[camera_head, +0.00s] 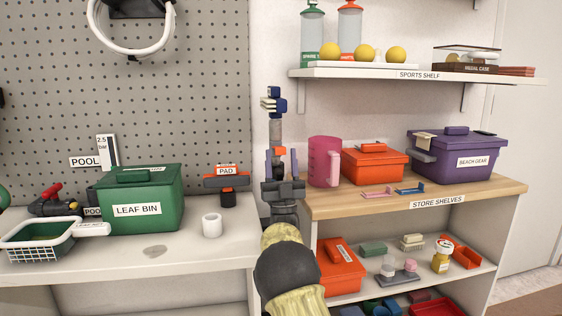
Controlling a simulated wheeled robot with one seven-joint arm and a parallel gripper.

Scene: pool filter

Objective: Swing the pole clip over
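My gripper (281,158) points up near the picture's middle, in front of the gap between the bench and the shelves. Its two bluish fingers stand apart. Small orange and blue pieces show between or behind them; I cannot tell whether they touch. Above, a grey upright post (275,130) carries a dark blue fitting (273,103) with pale parts, near the wall. This fitting may be the pole clip, but no readable label confirms it. My gripper hides the post's lower part.
Left on the bench (155,252) are a green leaf bin (143,207), a white-rimmed basket (42,238), a PAD stand (227,184) and a white roll (212,225). Right, the store shelves hold a pink jug (324,161), an orange box (373,166) and a purple box (455,160).

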